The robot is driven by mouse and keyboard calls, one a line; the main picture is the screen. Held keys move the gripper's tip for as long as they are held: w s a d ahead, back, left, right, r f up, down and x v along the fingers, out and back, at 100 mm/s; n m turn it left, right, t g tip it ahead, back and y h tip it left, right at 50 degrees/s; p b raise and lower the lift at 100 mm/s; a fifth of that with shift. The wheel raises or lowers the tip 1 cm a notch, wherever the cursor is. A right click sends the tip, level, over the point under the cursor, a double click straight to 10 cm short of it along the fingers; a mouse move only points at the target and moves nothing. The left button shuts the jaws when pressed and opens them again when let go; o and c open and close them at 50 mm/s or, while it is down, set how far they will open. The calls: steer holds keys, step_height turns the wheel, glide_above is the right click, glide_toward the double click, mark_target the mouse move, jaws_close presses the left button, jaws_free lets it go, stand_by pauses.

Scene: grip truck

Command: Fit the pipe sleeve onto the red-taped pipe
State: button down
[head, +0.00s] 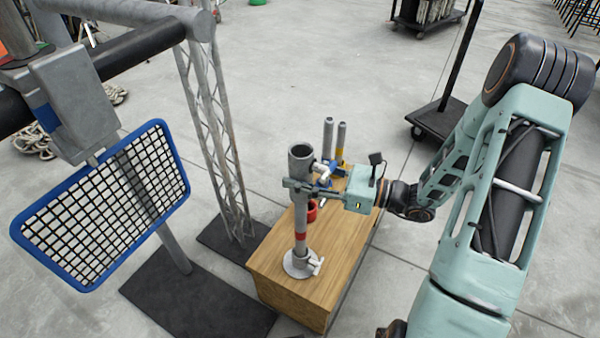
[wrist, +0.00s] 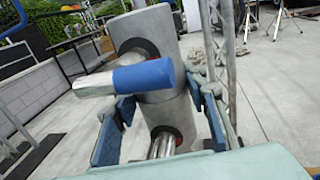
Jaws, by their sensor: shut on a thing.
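The pipe sleeve (head: 301,158) is a grey hollow cylinder, upright, with a dark open top and side handles. My gripper (head: 300,186) is shut on it from the right. In the wrist view the sleeve (wrist: 150,35) stands between my two fingers (wrist: 163,118), with a blue-tipped handle (wrist: 145,76) toward the camera and a metal bolt below. The red-taped pipe (head: 301,220) stands upright on a round base on the wooden box, directly below the sleeve in the head view. The red band shows below the sleeve. I cannot tell whether the sleeve's lower end surrounds the pipe.
The wooden box (head: 345,262) carries a red ring-like part (head: 311,210) and two slim upright pipes (head: 328,132) behind the sleeve. A blue-framed grid light (head: 105,212) hangs at the left. A truss tower (head: 212,125) stands behind on a dark base. Open floor lies around.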

steer(key=shift+f+b, duration=1.55)
steer(key=shift+f, duration=0.8)
steer(key=shift+f, duration=0.35)
steer(key=c, duration=1.1)
jaws_free()
steer(key=v, duration=1.2)
